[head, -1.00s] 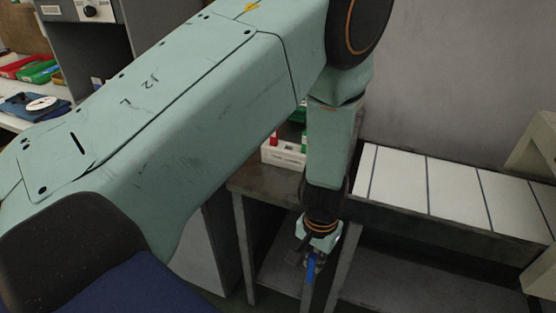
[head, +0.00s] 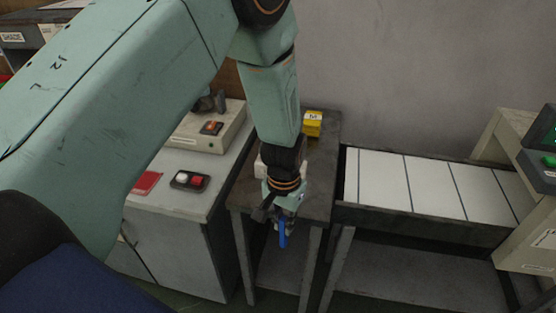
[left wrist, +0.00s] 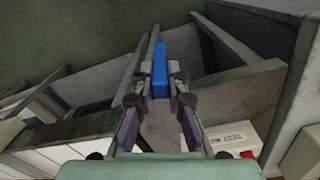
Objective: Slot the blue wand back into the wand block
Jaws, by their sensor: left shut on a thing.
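The blue wand (head: 282,236) hangs below my left gripper (head: 281,212), in front of the small dark table's front edge in the head view. My left gripper is shut on it. In the left wrist view the blue wand (left wrist: 160,72) sticks out beyond the fingers (left wrist: 160,98). A white block with a TEST label (left wrist: 232,137), probably the wand block, lies to the right of the fingers, with a bit of red at its edge. In the head view a white block (head: 262,170) is mostly hidden behind my left wrist; its slots do not show. My right gripper is out of view.
The small dark table (head: 320,160) holds a yellow block (head: 312,123) at its back. A conveyor with white slats (head: 430,185) stands to the right. A grey cabinet (head: 190,240) with a button box (head: 190,181) and a red card (head: 146,182) stands to the left.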

